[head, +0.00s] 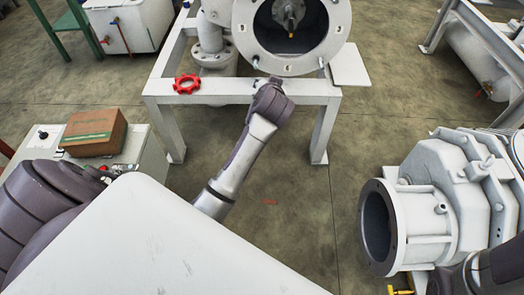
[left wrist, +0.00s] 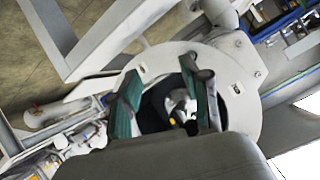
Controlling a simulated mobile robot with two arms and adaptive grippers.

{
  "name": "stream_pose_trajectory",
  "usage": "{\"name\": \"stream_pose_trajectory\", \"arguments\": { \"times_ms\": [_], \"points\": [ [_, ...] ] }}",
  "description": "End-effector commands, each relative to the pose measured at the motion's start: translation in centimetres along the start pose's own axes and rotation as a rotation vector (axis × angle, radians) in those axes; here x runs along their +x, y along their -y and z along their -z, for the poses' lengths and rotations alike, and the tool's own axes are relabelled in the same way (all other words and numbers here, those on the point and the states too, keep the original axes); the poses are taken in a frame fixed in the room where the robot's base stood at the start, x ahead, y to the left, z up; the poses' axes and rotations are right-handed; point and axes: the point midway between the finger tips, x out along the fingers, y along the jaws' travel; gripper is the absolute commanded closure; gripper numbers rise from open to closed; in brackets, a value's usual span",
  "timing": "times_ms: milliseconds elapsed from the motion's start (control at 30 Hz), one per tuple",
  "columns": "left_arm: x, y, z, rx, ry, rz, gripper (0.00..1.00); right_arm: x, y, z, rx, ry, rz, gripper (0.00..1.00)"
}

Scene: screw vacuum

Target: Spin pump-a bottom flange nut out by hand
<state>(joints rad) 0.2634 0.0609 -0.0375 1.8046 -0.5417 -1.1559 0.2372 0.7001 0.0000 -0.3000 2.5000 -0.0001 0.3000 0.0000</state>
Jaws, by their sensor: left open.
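The pump, taken to be pump-a, shows a round white flange (head: 336,40) around a dark bore, on a white frame. Small studs or nuts sit around its face, one at the lower right (head: 321,62) and one at the lower left (head: 256,62). I cannot tell which is the bottom flange nut. My left gripper (left wrist: 165,95) is open in front of the flange (left wrist: 245,110), its two green-padded fingers apart with nothing seen between them. In the head view its arm reaches the frame's front edge and its fingertips are mostly hidden. My right gripper is out of view.
A red handwheel-like ring (head: 186,84) lies on the frame's left top. A cardboard box (head: 93,132) stands on a cabinet at left. A second pump body (head: 430,215) stands at right. Open floor (head: 310,225) lies between.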

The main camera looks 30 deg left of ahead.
Motion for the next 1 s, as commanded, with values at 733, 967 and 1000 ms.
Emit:
{"name": "stream_pose_trajectory", "arguments": {
  "times_ms": [733, 967, 1000],
  "points": [
    [-0.2, -6.5, -12.7, 0.227, 0.225, -0.253, 0.53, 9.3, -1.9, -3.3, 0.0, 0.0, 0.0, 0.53],
    [-1.6, -7.3, -17.1, 0.266, 0.289, -0.316, 0.53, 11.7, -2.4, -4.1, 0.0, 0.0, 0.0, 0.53],
    [-2.0, -7.4, -17.9, 0.271, 0.3, -0.327, 0.53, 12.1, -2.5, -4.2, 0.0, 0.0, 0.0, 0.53]
  ]
}}
